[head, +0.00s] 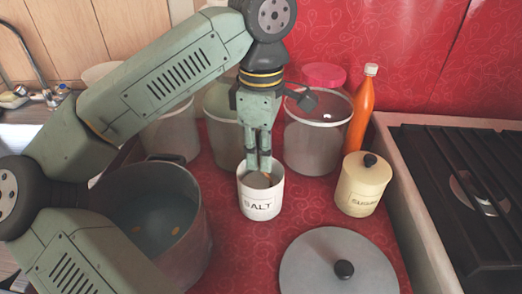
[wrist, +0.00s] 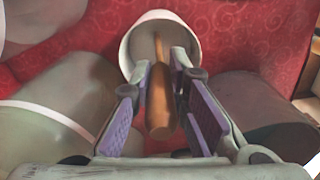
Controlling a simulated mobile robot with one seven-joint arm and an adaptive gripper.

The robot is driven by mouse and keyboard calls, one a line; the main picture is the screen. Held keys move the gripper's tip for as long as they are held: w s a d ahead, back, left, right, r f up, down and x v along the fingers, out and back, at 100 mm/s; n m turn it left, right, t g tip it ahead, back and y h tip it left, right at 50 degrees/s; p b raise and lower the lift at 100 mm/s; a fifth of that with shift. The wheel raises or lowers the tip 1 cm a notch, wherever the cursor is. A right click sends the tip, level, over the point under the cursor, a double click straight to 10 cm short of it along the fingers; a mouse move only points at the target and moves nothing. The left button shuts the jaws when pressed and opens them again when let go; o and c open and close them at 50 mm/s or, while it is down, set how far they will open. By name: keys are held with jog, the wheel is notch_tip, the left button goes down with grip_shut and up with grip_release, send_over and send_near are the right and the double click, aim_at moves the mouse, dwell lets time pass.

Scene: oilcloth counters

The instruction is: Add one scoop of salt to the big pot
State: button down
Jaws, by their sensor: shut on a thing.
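The white salt jar (head: 261,206), labelled SALT, stands open on the red counter. My gripper (head: 259,165) points down into its mouth. In the wrist view my gripper (wrist: 168,95) is shut on the brown handle of a scoop (wrist: 160,112), which runs down into the salt jar (wrist: 135,65). The scoop's bowl end is hidden in the jar. The big pot (head: 196,245) stands open at the left, with dark liquid and a few orange pieces inside. My arm covers part of the pot.
A cream sugar jar (head: 361,192) with a black-knobbed lid stands right of the salt. A grey lid (head: 310,262) lies in front. Clear containers (head: 310,145) and an orange bottle (head: 360,115) stand behind. The stove (head: 455,185) is at the right.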

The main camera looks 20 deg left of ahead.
jog(key=shift+r, duration=0.15)
notch_tip(320, 180, up, 10)
jog(key=p, duration=0.7)
jog(key=shift+p, duration=0.35)
dwell(0.4)
